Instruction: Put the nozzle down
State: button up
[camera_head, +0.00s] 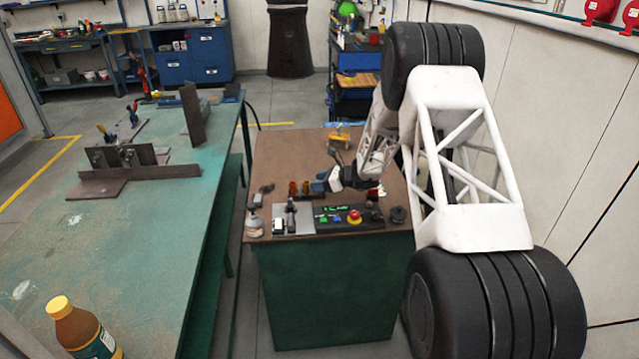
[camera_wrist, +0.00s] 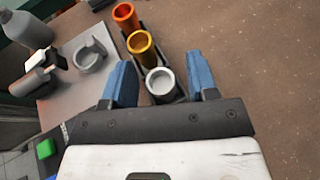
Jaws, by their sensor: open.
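In the wrist view, a dark rack (camera_wrist: 183,98) holds three upright cup-like nozzles in a row: an orange one (camera_wrist: 125,16), a gold one (camera_wrist: 142,46) and a pale grey one (camera_wrist: 160,84). My gripper (camera_wrist: 163,75) is open, with one blue finger on each side of the grey nozzle. I cannot tell whether either finger touches it. In the head view, my gripper (camera_head: 320,184) is low over the brown bench top, just right of the orange (camera_head: 293,188) and gold (camera_head: 305,187) nozzles. The grey nozzle is hard to make out there.
The brown bench (camera_head: 285,150) also carries a control box (camera_head: 345,217) with a red button, a grey plate (camera_head: 290,219) with small fittings and a bottle (camera_head: 254,224). A yellow-topped tool (camera_head: 340,136) lies behind. A green welding table (camera_head: 150,235) stands left.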

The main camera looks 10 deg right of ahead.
jog(key=v, duration=1.2)
jog(key=shift+r, duration=0.1)
dwell(0.4)
jog(key=s+a+r+n+g+h, duration=0.25)
jog(key=s+r+n, duration=0.35)
jog(key=s+r, duration=0.65)
jog(key=s+a+r+n+g+h, duration=0.3)
jog(key=s+r+n, duration=0.4)
jog(key=s, duration=1)
jog(key=s+d+r+n+t+h, duration=0.1)
jog(key=s+n+h, duration=0.1)
jog(key=s, duration=0.8)
jog(key=s+d+r+n+t+h, duration=0.1)
jog(key=s+n, duration=0.3)
jog(key=s, duration=0.6)
jog(key=s+d+r+n+t+h, duration=0.1)
jog(key=s+r+n+h, duration=0.2)
jog(key=s, duration=0.8)
jog(key=shift+h, duration=0.55)
jog(key=shift+d, duration=0.1)
